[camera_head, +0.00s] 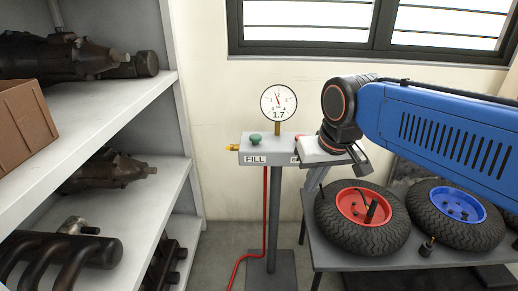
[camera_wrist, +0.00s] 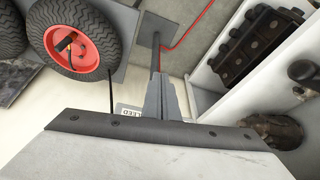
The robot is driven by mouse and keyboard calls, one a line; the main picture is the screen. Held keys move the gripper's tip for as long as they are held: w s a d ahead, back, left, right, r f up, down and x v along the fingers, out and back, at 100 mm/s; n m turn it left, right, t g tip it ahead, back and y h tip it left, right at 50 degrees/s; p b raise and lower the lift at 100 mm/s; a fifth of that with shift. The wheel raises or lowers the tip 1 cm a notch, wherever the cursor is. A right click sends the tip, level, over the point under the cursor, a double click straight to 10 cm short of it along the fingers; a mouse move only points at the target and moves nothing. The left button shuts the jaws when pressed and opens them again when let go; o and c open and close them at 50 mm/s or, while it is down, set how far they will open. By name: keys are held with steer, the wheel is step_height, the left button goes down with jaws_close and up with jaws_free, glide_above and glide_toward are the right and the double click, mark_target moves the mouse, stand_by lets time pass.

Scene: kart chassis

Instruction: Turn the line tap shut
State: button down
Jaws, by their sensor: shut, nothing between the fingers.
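A grey valve box (camera_head: 261,156) sits on a post, with a FILL label and a green knob (camera_head: 255,139) on top. I cannot tell for sure whether this knob is the line tap. A second label at the box's right end is mostly hidden behind my gripper in the head view; in the wrist view a label reading BLEED (camera_wrist: 130,112) shows partly. My gripper (camera_head: 305,190) points down just right of the box, fingers together and empty. Its fingers (camera_wrist: 161,78) also show in the wrist view.
A gauge (camera_head: 278,102) reading 1.7 stands above the box. A red hose (camera_head: 265,210) runs down to the floor. Shelves (camera_head: 95,120) with engine parts stand left. A red-hubbed wheel (camera_head: 338,227) and a blue-hubbed wheel (camera_head: 432,212) lie on a bench at right.

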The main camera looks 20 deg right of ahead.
steer(key=w+a+r+m+g, duration=0.1)
steer(key=w+a+r, duration=0.35)
steer(key=w, duration=0.45)
steer(key=w+a+r+m+g, duration=0.1)
steer(key=w+a+r, duration=0.35)
steer(key=w, duration=0.45)
steer(key=w+a+r+m+g, duration=0.1)
steer(key=w+a+r, duration=0.4)
steer(key=w, duration=0.4)
glide_above(231, 147)
steer(key=w, duration=0.1)
step_height(231, 147, down, 11)
steer(key=shift+s+d+f, duration=0.1)
steer(key=shift+s+f, duration=0.15)
steer(key=shift+f, duration=0.35)
